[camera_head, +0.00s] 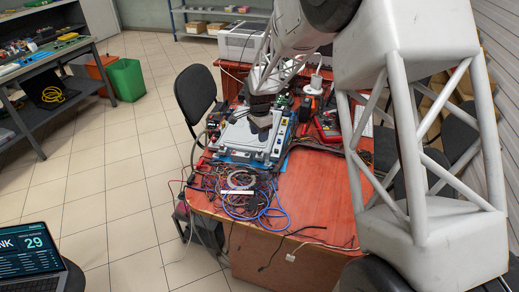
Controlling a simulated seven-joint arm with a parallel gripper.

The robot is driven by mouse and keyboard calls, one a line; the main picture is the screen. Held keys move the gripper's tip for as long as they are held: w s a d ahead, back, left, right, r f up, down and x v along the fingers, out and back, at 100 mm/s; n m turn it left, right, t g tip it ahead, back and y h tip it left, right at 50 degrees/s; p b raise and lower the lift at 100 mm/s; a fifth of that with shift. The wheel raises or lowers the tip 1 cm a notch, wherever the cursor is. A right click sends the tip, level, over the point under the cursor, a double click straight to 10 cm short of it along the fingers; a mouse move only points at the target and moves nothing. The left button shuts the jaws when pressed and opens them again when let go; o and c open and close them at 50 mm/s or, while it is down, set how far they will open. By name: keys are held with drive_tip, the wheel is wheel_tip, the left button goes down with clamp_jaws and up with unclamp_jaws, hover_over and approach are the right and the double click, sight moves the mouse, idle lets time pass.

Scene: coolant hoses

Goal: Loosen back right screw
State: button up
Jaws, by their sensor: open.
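A light grey, flat-topped unit (236,140) lies on the red table (318,195), near its back left part. My gripper (261,130) comes down from the upper right and its dark end is over the right part of the unit. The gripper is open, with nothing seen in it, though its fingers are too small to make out. I cannot tell whether it touches the unit. The back right screw cannot be made out; that corner is partly hidden behind my gripper and arm.
Tangled cables with a blue loop (265,212) lie in front of the unit. Tools and a white lamp-like item (316,82) crowd the table behind my arm. A black chair (196,95) stands at the left. The table's front right is mostly clear.

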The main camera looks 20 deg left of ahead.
sight(260, 150)
drive_tip(key=shift+f, duration=0.15)
drive_tip(key=shift+f, duration=3.8)
clamp_jaws()
